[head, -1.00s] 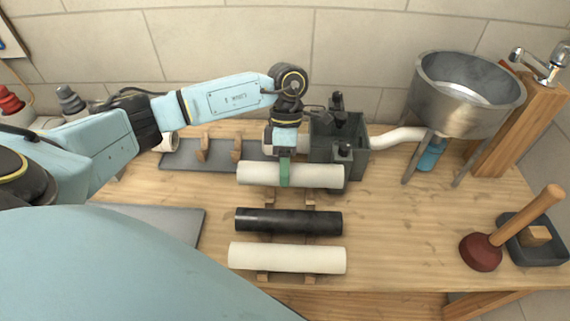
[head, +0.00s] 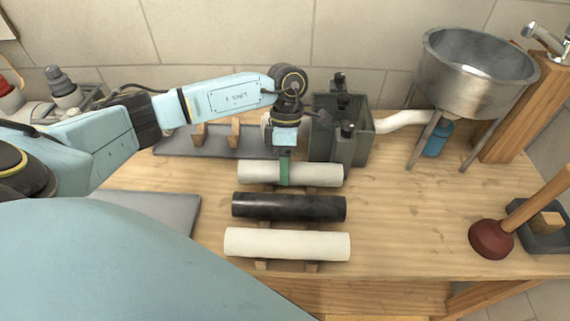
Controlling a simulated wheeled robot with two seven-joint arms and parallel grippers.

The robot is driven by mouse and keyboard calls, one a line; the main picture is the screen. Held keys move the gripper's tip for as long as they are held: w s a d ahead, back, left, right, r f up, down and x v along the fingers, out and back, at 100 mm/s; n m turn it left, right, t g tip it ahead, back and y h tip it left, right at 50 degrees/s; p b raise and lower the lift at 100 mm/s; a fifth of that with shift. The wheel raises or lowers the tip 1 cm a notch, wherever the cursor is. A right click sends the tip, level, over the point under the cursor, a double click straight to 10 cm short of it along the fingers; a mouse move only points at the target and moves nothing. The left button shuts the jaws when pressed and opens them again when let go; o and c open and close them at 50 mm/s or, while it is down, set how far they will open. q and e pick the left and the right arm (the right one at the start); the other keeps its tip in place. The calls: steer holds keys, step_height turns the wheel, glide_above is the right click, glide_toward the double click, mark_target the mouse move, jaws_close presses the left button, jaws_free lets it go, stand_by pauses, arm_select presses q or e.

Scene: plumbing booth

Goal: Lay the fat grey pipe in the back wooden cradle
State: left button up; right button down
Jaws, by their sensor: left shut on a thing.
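The fat pale grey pipe (head: 318,174) lies level, left to right, behind the black pipe (head: 315,207) in the head view. My left gripper (head: 284,174), with green fingers, comes from above and is shut around the pipe near its middle. The back wooden cradle (head: 308,189) shows as small blocks just under the pipe's front edge, mostly hidden by it. The pipe is at or very close to the cradle; I cannot tell if it is fully seated. My right gripper is not in view.
A cream pipe (head: 287,244) rests in the front cradle. A dark grey box (head: 354,150) stands close behind the right end of the held pipe. A steel basin (head: 478,75), a plunger (head: 492,238) and a grey board (head: 175,145) are also around.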

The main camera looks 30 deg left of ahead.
arm_select(q)
steer(key=o, duration=1.1)
